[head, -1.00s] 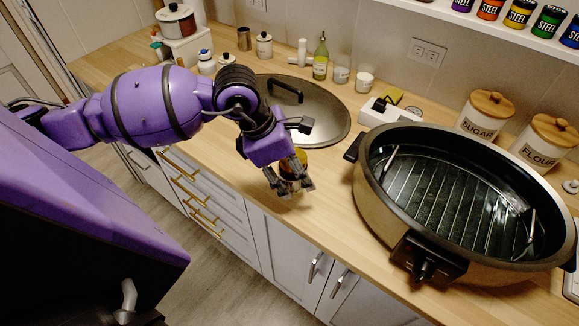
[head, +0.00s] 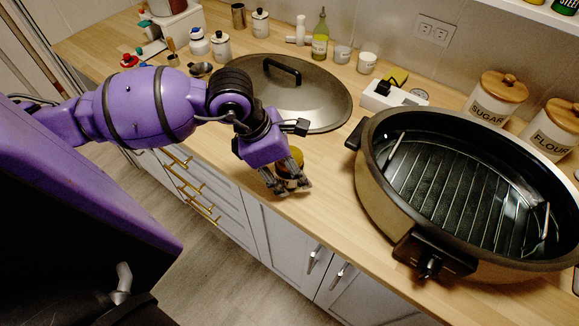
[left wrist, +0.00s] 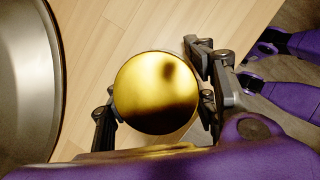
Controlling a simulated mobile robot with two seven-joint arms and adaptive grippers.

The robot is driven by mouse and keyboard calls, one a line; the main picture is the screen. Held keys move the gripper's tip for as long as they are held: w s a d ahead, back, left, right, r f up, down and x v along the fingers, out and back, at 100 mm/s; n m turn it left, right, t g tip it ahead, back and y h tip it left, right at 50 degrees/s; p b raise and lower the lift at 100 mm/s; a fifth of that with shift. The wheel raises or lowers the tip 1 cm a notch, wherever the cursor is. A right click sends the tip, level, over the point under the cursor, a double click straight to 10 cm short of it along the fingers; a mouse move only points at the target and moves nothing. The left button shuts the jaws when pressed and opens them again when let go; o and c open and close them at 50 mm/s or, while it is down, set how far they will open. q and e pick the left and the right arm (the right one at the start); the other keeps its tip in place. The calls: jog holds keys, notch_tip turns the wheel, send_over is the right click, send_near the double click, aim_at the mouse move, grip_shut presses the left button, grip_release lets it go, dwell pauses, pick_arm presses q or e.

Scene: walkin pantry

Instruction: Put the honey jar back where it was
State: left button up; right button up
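The honey jar (head: 290,166) has a gold lid, which fills the middle of the left wrist view (left wrist: 155,92). My left gripper (head: 288,185) is around the jar, low over the counter near its front edge. In the left wrist view a finger lies against each side of the lid (left wrist: 157,108), so the gripper looks shut on the jar. The jar's lower part is mostly hidden by the fingers. I cannot tell whether its base touches the counter. My right gripper is not in view.
A large dark lid (head: 325,108) lies behind the gripper. An oval electric roaster (head: 375,195) with a rack stands to the right. Sugar (head: 491,102) and flour (head: 545,134) canisters stand behind it. Bare counter (head: 325,215) lies between gripper and roaster. Small jars and bottles line the back.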

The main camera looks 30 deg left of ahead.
pick_arm(q)
jog(key=o, duration=0.4)
jog(key=shift+o, duration=0.2)
jog(key=shift+r, duration=0.2)
jog(key=p+v, duration=0.1)
jog(key=v, duration=1.1)
